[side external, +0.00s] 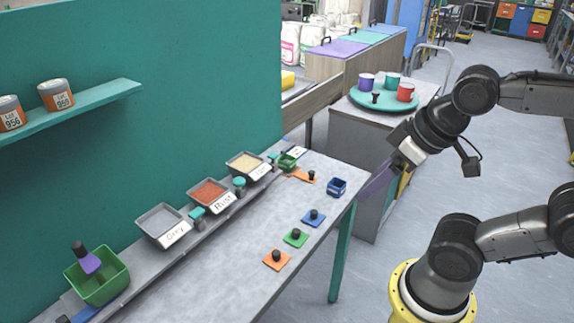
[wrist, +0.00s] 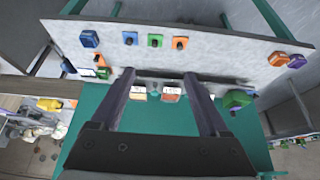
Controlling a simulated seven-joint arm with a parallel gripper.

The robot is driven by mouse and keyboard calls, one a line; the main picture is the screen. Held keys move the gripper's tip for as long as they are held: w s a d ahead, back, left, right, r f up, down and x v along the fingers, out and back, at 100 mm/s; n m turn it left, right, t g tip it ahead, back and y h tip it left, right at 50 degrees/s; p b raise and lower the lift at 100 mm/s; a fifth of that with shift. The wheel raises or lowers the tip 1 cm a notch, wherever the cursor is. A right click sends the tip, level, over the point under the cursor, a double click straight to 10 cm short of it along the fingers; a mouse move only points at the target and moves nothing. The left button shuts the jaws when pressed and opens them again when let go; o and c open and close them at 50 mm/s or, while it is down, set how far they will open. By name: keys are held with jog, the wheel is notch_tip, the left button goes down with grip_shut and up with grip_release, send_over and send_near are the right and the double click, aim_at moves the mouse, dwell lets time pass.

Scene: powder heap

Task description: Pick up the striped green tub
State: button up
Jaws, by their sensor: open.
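A small green tub (side external: 287,161) stands on the far part of the bench, beside an orange piece. Its stripes are too small to make out. In the wrist view a small green thing (wrist: 103,73) at the left is likely the same tub. A larger, plain-looking green bin (side external: 97,275) stands at the near left end of the bench with a purple-handled tool in it. My gripper (wrist: 160,78) is open, with nothing between its fingers. It hangs right of the bench, apart from the small tub; in the side view its fingers (side external: 378,183) show edge-on.
A small blue tub (side external: 336,187) stands at the bench's right edge. Blue, green and orange plates (side external: 295,238) with black knobs lie along the front. Trays of grey, rust and pale powder (side external: 208,195) line the back. A green wall (side external: 150,130) rises behind them.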

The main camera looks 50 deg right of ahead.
jog(key=shift+o, duration=0.9)
